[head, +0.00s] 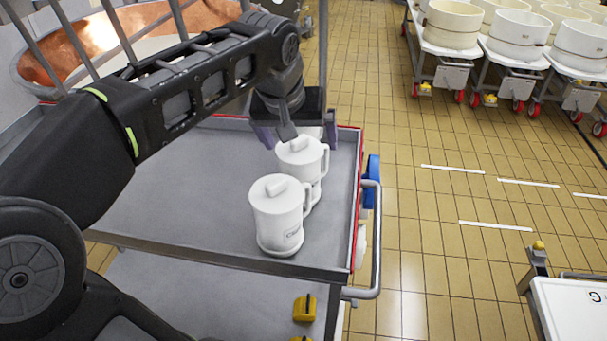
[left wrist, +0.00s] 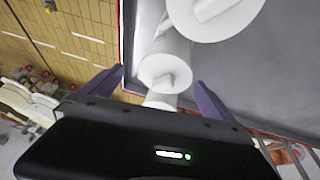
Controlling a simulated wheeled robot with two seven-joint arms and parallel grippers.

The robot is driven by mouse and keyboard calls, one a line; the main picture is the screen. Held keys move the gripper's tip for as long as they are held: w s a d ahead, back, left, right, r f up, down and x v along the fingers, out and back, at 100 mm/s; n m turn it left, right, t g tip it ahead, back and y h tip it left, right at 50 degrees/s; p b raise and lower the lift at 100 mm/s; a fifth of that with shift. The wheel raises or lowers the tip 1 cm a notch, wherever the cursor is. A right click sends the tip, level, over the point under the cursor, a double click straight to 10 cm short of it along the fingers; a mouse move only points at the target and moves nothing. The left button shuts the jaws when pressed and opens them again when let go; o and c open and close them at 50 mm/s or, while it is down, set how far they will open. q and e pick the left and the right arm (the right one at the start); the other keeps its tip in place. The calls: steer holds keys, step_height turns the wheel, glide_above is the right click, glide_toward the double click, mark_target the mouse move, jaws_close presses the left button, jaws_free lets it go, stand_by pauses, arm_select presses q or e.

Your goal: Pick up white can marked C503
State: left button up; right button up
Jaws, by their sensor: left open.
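White lidded cans with side handles stand in a row on a grey cart top (head: 170,205). The front can (head: 279,218) bears a small dark marking starting like a C, too small to read fully. A second can (head: 302,160) stands just behind it, and part of a third white can shows behind that, under my gripper. My left gripper (head: 298,132) is open above the rear of the row. In the left wrist view a can lid (left wrist: 165,72) lies between its spread fingers (left wrist: 158,90); contact cannot be told. My right gripper is out of view.
The cart has a red-edged rim and a grey handle (head: 374,240) at its right. A copper vat (head: 135,38) and metal rails stand at the back left. Wheeled racks with white tubs (head: 452,24) stand at the back right. Tiled floor between is clear.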

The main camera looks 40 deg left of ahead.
mark_target(298, 153)
arm_select(q)
steer(key=shift+s+a+f+m+g, duration=0.15)
steer(key=shift+a+f+m+g, duration=0.05)
steer(key=shift+f+m, duration=0.2)
steer(key=shift+s+a+f+m+g, duration=0.1)
steer(key=shift+a+f+m+g, duration=0.15)
steer(key=shift+f, duration=0.25)
steer(key=shift+d+r, duration=0.1)
steer(key=shift+d, duration=0.2)
steer(key=shift+w+a+f, duration=0.15)
steer(key=shift+a+f, duration=0.05)
steer(key=shift+f, duration=0.3)
steer(key=shift+x, duration=0.85)
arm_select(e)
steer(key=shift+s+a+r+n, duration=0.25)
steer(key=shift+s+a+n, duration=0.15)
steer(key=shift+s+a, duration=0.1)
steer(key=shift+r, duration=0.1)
arm_select(q)
steer(key=shift+w+a+f+p, duration=0.1)
steer(key=shift+w+f+p, duration=0.15)
steer(key=shift+p, duration=0.1)
steer(key=p+x, duration=0.1)
steer(key=x, duration=0.3)
steer(key=shift+w+a+f, duration=0.15)
steer(key=shift+a+f, duration=0.05)
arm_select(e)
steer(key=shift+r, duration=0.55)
